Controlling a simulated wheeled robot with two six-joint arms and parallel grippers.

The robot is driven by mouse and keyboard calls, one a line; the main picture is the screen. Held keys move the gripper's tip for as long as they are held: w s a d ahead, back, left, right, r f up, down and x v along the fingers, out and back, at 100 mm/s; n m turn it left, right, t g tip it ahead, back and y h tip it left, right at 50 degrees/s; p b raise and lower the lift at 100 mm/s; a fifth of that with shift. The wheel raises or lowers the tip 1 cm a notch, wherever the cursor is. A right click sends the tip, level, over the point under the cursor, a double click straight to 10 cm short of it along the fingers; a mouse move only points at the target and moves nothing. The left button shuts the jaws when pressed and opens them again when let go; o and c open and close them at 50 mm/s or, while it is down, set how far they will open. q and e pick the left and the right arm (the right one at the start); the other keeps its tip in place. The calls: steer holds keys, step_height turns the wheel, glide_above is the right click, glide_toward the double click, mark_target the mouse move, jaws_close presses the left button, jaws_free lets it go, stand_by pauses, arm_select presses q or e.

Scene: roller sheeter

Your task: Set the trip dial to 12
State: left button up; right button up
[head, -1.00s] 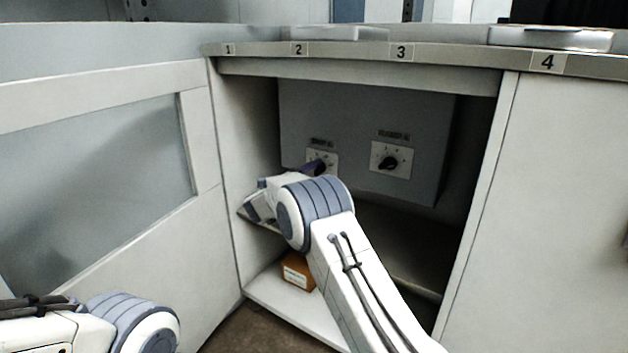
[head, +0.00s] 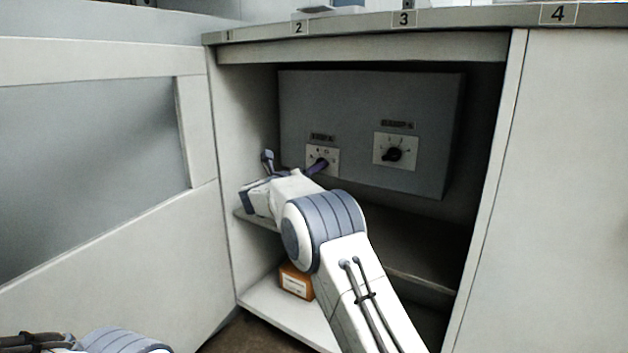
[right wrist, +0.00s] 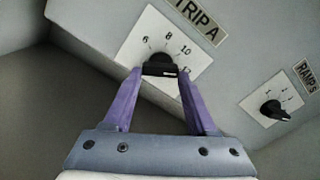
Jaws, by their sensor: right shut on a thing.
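The trip dial is a white plate (right wrist: 132,50) with a black knob (right wrist: 160,65), under a label reading TRIP A. The numbers 6, 8 and 10 are readable, and a number at the right is partly covered by a finger. I cannot tell for sure which number the knob points at. The dial (head: 322,152) also shows on the grey panel in the head view, partly behind my gripper. My right gripper (right wrist: 160,76) has its purple fingers on both sides of the knob and is shut on it. My left arm shows at the lower left, its gripper out of view.
The ramp dial (head: 394,152) is right of the trip dial on the same grey panel (head: 300,95). The panel is inside an open cabinet with side walls and a shelf (head: 400,255) below. An orange-brown box (head: 296,281) sits on the cabinet floor. The open door (head: 120,260) stands at the left.

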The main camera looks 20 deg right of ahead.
steer(key=shift+f+m+b, duration=0.2)
steer(key=shift+m+b, duration=0.6)
steer(key=shift+m, duration=0.2)
steer(key=o, duration=1.4)
steer(key=shift+r, duration=0.1)
steer(key=shift+c, duration=0.2)
steer(key=p+v, duration=0.4)
steer(key=v, duration=0.6)
steer(key=shift+a, duration=0.2)
